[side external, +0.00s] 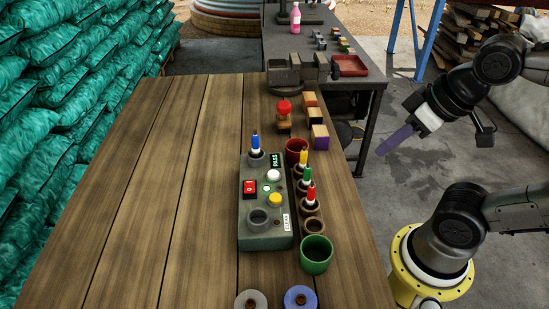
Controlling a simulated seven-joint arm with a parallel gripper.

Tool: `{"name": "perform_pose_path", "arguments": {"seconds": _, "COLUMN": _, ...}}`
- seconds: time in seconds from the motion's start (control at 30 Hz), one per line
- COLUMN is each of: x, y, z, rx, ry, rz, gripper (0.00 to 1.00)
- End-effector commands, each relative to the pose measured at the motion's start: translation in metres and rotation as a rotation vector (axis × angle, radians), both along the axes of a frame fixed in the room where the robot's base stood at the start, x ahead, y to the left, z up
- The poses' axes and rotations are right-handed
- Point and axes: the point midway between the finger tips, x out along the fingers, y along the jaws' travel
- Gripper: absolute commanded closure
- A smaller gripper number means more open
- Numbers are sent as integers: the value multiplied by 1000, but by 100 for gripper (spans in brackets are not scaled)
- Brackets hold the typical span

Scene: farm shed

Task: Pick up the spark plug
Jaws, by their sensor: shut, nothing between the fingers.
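A blue-tipped plug (255,145) stands in the far socket of the grey-green tester box (254,232). A yellow-tipped plug (303,160), a green-tipped plug (307,177) and a red-tipped plug (311,195) stand in a row of brown holders to the box's right. My gripper (382,151) is shut and empty. It hangs off the table's right edge, clear of all the plugs.
A dark red cup (297,151) and a green cup (316,254) stand at the ends of the holder row. Wooden blocks (319,138) and a red-knobbed piece (284,106) stand farther back. The table's left half is clear. A metal bench (368,90) stands behind.

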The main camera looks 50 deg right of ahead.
Motion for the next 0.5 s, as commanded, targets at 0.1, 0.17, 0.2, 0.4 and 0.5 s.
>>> {"name": "perform_pose_path", "arguments": {"seconds": 0.1, "x": 0, "y": 0, "z": 0, "rx": 0, "ry": 0, "rz": 0, "gripper": 100}}
{"name": "perform_pose_path", "arguments": {"seconds": 0.17, "x": 0, "y": 0, "z": 0, "rx": 0, "ry": 0, "rz": 0, "gripper": 100}}
{"name": "perform_pose_path", "arguments": {"seconds": 0.2, "x": 0, "y": 0, "z": 0, "rx": 0, "ry": 0, "rz": 0, "gripper": 100}}
{"name": "perform_pose_path", "arguments": {"seconds": 0.4, "x": 0, "y": 0, "z": 0, "rx": 0, "ry": 0, "rz": 0, "gripper": 66}}
{"name": "perform_pose_path", "arguments": {"seconds": 0.5, "x": 0, "y": 0, "z": 0, "rx": 0, "ry": 0, "rz": 0, "gripper": 48}}
